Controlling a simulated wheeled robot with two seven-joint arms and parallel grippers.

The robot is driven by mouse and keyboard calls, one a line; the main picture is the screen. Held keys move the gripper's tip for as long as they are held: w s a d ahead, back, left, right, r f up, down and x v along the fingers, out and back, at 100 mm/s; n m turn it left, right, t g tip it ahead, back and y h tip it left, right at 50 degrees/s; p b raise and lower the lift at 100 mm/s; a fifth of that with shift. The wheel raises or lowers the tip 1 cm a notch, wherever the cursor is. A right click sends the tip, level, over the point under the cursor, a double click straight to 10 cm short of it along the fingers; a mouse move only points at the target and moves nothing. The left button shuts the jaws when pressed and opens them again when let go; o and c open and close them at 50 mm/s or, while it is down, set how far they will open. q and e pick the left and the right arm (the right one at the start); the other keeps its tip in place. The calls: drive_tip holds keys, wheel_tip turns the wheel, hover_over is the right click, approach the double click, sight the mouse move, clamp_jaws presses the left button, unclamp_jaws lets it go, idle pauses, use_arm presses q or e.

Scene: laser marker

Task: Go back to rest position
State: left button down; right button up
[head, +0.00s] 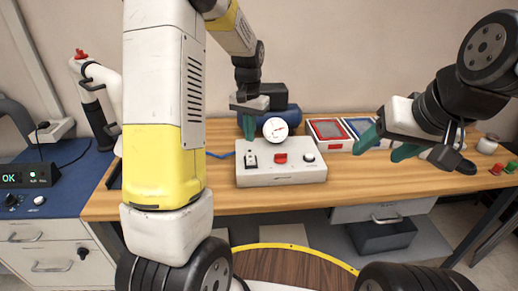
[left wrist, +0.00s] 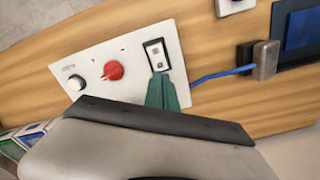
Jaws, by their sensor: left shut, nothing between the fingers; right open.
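My left gripper (head: 249,134) is shut and empty. Its green fingers point down just above the rocker switch (head: 250,160) on the white control box (head: 283,178). In the left wrist view the fingertips (left wrist: 163,80) appear right beside the switch (left wrist: 156,54); I cannot tell whether they touch it. My right gripper (head: 384,144) is open and empty, raised over the right part of the wooden table. Its green fingers are spread apart.
A blue cable (left wrist: 222,74) runs from the box.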

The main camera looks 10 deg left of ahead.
use_arm(q)
drive_tip(key=shift+r, duration=0.45)
drive_tip(key=s+r+n+t+h, duration=0.1)
drive_tip(key=s+r+t, duration=0.2)
drive_tip(key=s+r, duration=0.7)
drive_tip(key=s+d+r+t, duration=0.1)
drive_tip(key=s+r, duration=0.1)
drive_tip(key=s, duration=0.5)
drive_tip(key=s+d+r+n+t+h, duration=0.1)
drive_tip(key=s+t, duration=0.1)
drive_tip(key=s, duration=0.5)
drive_tip(key=shift+s+r, duration=0.15)
drive_tip(key=shift+r, duration=0.2)
drive_tip(key=shift+d, duration=0.1)
